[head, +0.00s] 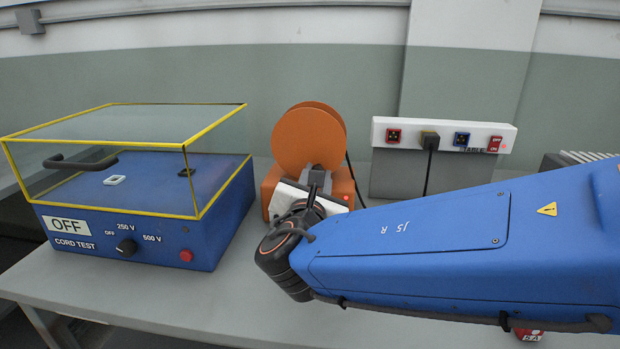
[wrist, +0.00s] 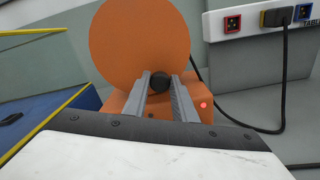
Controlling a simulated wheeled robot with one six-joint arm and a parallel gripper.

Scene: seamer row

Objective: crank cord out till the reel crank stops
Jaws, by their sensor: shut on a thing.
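The orange cord reel (head: 308,138) stands on the bench, its round disc upright on an orange base (head: 342,188). In the wrist view the disc (wrist: 138,42) fills the upper middle. My gripper (wrist: 160,84) is shut on the dark round knob of the reel crank (wrist: 160,82), at the disc's lower edge, between two grey fingers. In the head view my gripper (head: 318,178) is in front of the reel and hides the crank and much of the base. A red light (wrist: 204,105) shows on the base. A black cord (head: 355,185) runs behind the reel.
A blue cord tester (head: 140,235) with a yellow-framed clear cover stands left, its sign reading OFF. A white socket strip (head: 445,135) with a black plug (head: 430,140) is at the back right. A red object (head: 528,334) lies at lower right.

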